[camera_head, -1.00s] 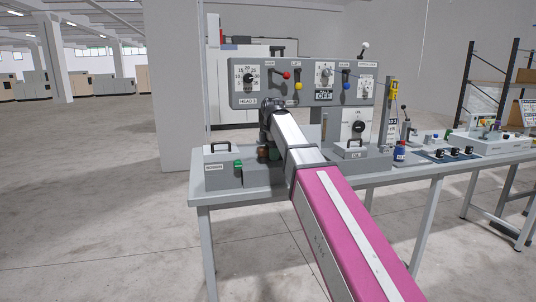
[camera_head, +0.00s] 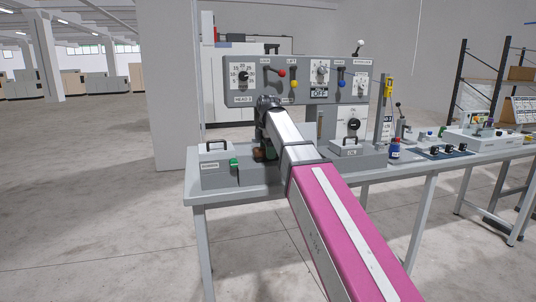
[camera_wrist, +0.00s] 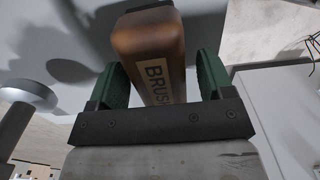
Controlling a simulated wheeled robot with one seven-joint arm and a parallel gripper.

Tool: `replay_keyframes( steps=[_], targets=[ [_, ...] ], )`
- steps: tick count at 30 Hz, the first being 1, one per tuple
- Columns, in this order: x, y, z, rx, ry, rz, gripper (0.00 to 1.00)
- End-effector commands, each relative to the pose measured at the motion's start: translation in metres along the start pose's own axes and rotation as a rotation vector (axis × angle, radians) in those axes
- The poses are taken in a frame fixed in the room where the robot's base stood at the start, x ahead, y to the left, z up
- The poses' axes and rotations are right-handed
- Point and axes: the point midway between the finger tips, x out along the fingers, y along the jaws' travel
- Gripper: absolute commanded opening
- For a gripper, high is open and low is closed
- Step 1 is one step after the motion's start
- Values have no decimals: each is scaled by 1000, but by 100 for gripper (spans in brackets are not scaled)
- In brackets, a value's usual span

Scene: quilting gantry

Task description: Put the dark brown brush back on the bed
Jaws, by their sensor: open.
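In the wrist view, a brown brush (camera_wrist: 150,50) with a pale label reading "BRUS…" stands between the two green fingers of my gripper (camera_wrist: 162,84). The fingers are open, with a visible gap on the brush's right side; contact on its left side is unclear. In the head view, a small brown patch (camera_head: 259,154) that appears to be the brush shows beside my arm above the grey bench (camera_head: 194,194). My arm hides most of the gripper there. I cannot tell what the brush's far end rests on, or which surface is the bed.
A grey panel (camera_head: 300,96) with dials and coloured levers rises behind my arm. A grey box with a handle (camera_head: 214,170) stands left on the bench, another handled box (camera_head: 346,150) right. A blue bottle (camera_head: 394,149) and a dark mat with knobs (camera_head: 432,153) lie further right.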

Motion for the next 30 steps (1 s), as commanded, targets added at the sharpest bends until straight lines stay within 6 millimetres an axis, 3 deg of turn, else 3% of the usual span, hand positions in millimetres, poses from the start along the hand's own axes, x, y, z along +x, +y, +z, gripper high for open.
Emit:
replay_keyframes(
  steps=[15,21,30],
  targets=[
    [-91,1,0,0,0,1,74],
    [-108,1,0,0,0,3,74],
    [-110,0,0,0,0,3,74]
  ],
)
